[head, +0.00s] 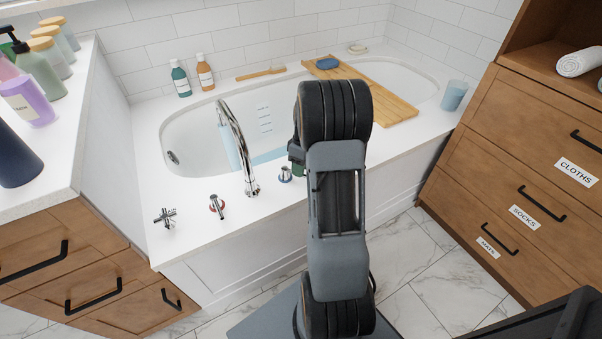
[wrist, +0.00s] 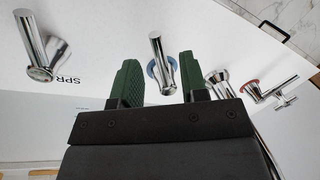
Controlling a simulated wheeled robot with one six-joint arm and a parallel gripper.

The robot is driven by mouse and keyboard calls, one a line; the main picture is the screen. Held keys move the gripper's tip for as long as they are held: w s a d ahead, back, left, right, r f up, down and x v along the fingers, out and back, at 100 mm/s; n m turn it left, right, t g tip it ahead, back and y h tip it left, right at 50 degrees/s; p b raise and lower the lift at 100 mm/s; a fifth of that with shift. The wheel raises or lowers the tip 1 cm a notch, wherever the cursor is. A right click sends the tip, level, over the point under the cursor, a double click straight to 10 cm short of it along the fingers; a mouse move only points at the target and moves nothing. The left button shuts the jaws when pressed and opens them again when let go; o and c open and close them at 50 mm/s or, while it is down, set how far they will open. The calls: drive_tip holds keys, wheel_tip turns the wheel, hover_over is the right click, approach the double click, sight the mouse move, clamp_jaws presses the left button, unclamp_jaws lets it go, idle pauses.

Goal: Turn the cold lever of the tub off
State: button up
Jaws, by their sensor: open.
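The cold lever is a chrome lever with a blue ring at its base (wrist: 160,62), and it also shows on the tub's front rim in the head view (head: 285,174). In the wrist view it stands between my two green fingers. I cannot tell whether they touch it. My gripper (wrist: 158,82) is open; in the head view it is mostly hidden behind my arm. The white tub (head: 190,125) has a tall chrome spout (head: 236,140). A pale blue strip under the spout looks like running water.
A red-ringed lever (head: 217,207) and a cross handle (head: 166,217) stand left of the spout. Another chrome lever, marked "SPR", (wrist: 45,52) is close on the wrist view's left. A wooden tray (head: 385,98) spans the tub; a blue cup (head: 454,96) stands right.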

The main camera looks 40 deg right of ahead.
drive_tip(key=shift+a+f, duration=0.15)
drive_tip(key=shift+f, duration=0.65)
drive_tip(key=shift+c, duration=0.4)
clamp_jaws()
